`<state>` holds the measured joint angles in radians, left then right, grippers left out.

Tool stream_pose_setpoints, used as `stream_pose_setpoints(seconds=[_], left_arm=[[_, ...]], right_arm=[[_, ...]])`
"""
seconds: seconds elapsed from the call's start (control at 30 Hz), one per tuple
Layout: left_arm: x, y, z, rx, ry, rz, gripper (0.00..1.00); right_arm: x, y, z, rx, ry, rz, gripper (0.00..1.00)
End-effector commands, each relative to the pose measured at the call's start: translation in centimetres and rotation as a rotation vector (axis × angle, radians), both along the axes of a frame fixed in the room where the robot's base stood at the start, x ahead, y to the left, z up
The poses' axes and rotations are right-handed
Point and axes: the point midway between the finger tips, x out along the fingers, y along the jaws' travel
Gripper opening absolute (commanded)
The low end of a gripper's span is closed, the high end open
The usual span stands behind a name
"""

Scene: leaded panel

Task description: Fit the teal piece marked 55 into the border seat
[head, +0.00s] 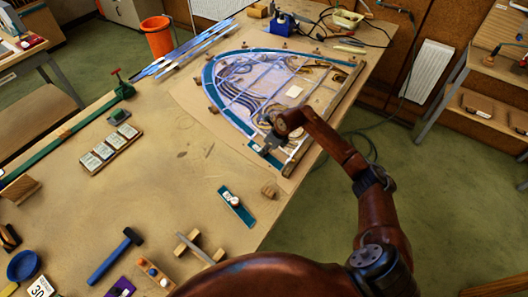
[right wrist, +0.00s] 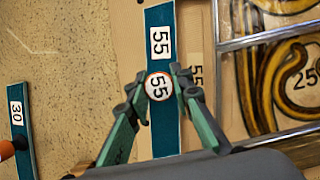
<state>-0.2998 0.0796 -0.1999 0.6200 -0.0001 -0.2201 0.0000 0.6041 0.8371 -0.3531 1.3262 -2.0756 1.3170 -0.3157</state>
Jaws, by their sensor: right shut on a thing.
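The teal piece marked 55 (right wrist: 166,132) is a straight strip with a white 55 label and a round white knob, also marked 55. My right gripper (right wrist: 158,87) is shut on this knob, one finger on each side. In the head view my right gripper (head: 268,147) is at the near corner of the leaded panel (head: 292,93) and mostly hides the piece. A bare tan strip with a partly covered printed 55 (right wrist: 196,76), the border seat, shows just right of the piece. The piece lies left of that seat, roughly parallel. I cannot tell its height. My left gripper is not in view.
Lead strips (right wrist: 270,40) border the panel's inner pieces right of the seat. A teal piece marked 30 (right wrist: 21,130) lies to the left on the bench. A wooden bar (head: 325,118) lines the panel's right side.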

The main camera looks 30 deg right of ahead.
Motion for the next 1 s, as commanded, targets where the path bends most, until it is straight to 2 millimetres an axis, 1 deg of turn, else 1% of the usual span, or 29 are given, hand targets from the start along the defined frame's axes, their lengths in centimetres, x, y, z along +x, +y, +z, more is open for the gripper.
stream_pose_setpoints(seconds=[1.0], left_arm=[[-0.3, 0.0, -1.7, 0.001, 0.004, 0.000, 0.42]], right_arm=[[1.2, -2.1, 0.0, 0.001, -0.001, 0.000, 0.00]])
